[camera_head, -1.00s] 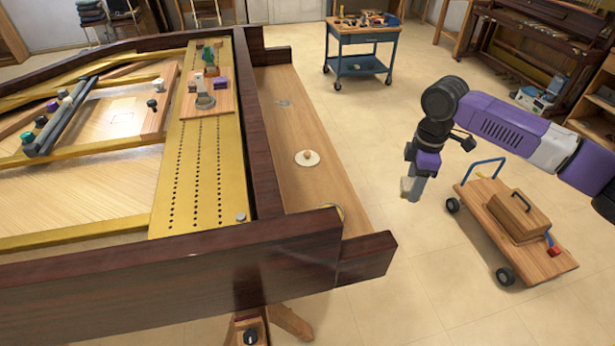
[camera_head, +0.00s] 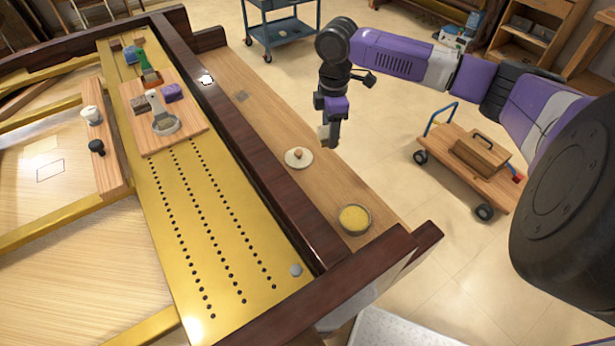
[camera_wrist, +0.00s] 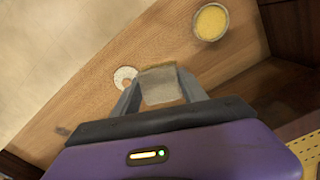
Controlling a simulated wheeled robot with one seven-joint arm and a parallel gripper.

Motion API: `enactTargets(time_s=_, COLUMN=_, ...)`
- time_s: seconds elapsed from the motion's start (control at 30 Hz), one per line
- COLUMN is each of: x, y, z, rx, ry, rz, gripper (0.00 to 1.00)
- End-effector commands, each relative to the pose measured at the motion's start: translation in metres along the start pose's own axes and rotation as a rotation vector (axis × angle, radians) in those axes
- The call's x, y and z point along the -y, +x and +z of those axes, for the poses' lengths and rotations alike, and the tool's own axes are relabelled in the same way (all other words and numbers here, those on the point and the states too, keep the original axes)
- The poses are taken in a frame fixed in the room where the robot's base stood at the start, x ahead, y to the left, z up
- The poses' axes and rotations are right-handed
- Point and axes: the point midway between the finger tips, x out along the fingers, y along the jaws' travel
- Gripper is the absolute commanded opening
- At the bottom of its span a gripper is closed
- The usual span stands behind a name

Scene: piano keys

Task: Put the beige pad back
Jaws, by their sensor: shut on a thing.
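The beige pad (camera_wrist: 163,85) is a small pale block between the fingers of my gripper (camera_wrist: 160,78) in the wrist view. It shows small and pale at the fingertips (camera_head: 323,133) in the head view. My gripper (camera_head: 329,138) is shut on it and points down near the right edge of the wooden shelf (camera_head: 262,118), above it. The shelf fills most of the wrist view behind the pad.
A wooden tray (camera_head: 183,138) with tools sits on the gold plate. A wheeled cart (camera_head: 465,160) stands at right.

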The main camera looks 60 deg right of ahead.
Motion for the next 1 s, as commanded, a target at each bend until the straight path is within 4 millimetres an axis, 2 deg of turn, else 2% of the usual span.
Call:
enactTargets(time_s=0.17, x=0.001, y=0.026, z=0.0, rx=-0.001, ry=0.002, rz=-0.004, gripper=0.12)
enactTargets(time_s=0.6, x=0.001, y=0.13, z=0.0, rx=0.0, ry=0.003, rz=-0.003, gripper=0.12)
enactTargets(time_s=0.7, x=0.001, y=0.146, z=0.0, rx=0.0, ry=0.002, rz=-0.003, gripper=0.12)
enactTargets(time_s=0.9, x=0.0, y=0.16, z=0.001, rx=0.0, ry=0.001, rz=-0.001, gripper=0.12)
enactTargets(time_s=1.0, x=0.002, y=0.174, z=0.0, rx=0.001, ry=0.002, rz=-0.004, gripper=0.12)
